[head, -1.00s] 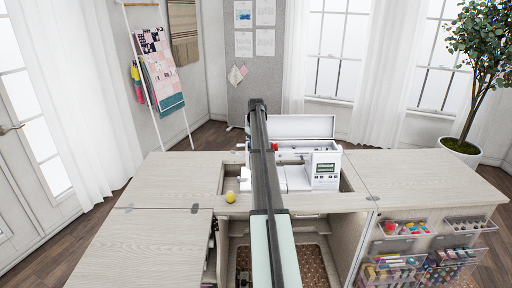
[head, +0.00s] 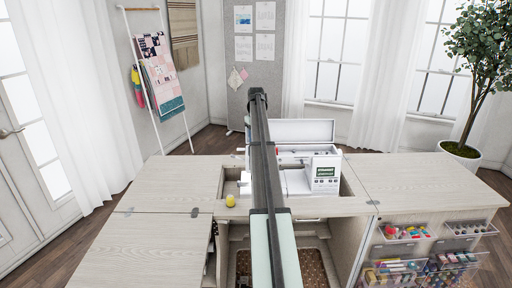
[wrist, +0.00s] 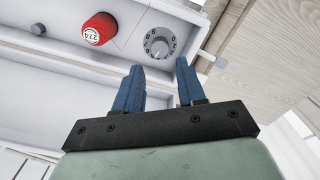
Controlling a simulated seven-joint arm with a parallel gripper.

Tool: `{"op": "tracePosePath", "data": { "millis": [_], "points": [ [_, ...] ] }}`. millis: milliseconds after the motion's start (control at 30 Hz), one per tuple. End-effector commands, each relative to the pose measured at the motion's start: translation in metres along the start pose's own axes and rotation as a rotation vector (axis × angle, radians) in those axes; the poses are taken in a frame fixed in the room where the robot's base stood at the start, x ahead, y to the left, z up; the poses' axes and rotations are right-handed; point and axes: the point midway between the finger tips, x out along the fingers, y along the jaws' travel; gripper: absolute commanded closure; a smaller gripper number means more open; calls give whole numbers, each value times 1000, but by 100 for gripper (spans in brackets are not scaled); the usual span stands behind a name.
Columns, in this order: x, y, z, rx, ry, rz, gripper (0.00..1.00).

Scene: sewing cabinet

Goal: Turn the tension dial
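The white sewing machine (head: 325,174) sits in the cabinet's well, partly hidden behind my arm in the head view. In the wrist view, a grey dial with numbers around its rim (wrist: 159,43) sits on the machine's white top, beside a red thread spool (wrist: 99,28). My gripper (wrist: 160,70) shows two blue fingers standing apart with nothing between them. The fingertips are just below the dial in the picture. I cannot tell whether a finger touches it. In the head view, the arm hides the dial and the fingers.
The wooden cabinet top (head: 410,172) surrounds the well. A yellow ball (head: 230,201) lies at the well's front left edge. Clear bins of sewing supplies (head: 405,232) hang on the front right. A potted tree (head: 462,150) stands behind at right.

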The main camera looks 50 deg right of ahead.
Motion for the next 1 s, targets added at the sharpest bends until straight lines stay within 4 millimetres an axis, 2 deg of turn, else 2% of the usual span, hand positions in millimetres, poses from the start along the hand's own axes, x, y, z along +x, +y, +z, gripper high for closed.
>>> {"op": "tracePosePath", "data": {
  "millis": [100, 200, 400, 600, 1000],
  "points": [
    [-24, 1, -1, 0, 2, 1, 60],
    [-40, 0, -1, 0, 1, 1, 60],
    [-61, 0, 0, 0, 0, 0, 60],
    [-68, 0, 0, 0, -1, 0, 60],
    [-68, 0, 0, 0, 0, 0, 60]
  ]
}}
